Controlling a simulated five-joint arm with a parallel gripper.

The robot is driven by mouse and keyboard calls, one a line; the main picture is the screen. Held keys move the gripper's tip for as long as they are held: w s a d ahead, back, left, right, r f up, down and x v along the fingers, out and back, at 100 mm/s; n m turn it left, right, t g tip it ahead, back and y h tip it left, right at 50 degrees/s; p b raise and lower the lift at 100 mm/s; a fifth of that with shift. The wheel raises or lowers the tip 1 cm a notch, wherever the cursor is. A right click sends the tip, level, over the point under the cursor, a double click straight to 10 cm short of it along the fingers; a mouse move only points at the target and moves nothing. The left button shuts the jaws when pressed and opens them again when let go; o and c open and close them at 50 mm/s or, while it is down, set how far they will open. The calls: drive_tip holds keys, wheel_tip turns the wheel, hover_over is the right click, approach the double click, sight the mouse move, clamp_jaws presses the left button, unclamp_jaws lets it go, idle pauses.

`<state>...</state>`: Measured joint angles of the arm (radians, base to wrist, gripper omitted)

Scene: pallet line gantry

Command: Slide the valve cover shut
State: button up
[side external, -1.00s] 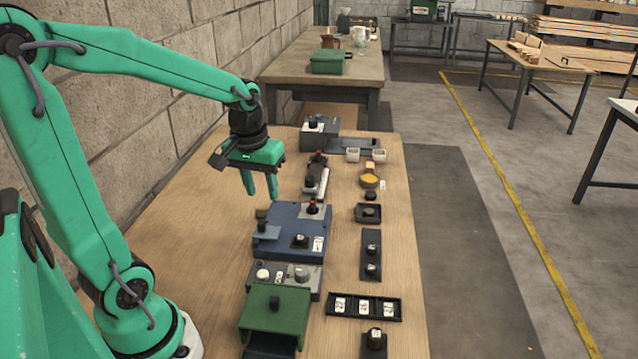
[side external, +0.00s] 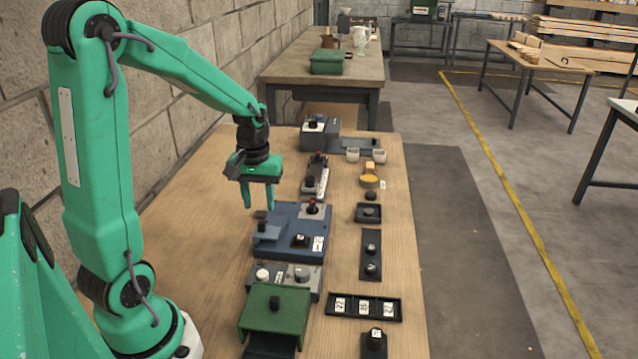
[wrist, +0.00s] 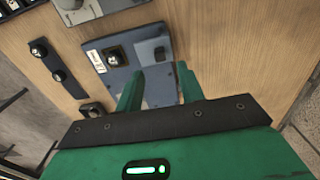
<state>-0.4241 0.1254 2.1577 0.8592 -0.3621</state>
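A blue box (side external: 283,213) stands on the wooden bench. A paler blue-grey plate with a dark upright knob (side external: 264,234), which looks like the valve cover, lies at its left side. My gripper (side external: 258,208) is open and empty, fingers down, above the left rear of the box. Whether a finger touches the plate or knob, I cannot tell.
A grey panel (side external: 310,289) and a green housing (side external: 292,315) stand nearer the camera. A grey slider unit (side external: 322,178) is behind the box. A dark two-knob strip (side external: 371,246) and a three-compartment tray (side external: 391,312) lie right. The bench left of the box is clear.

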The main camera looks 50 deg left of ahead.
sight(261, 222)
drive_tip(key=shift+f, duration=3.1)
clamp_jaws()
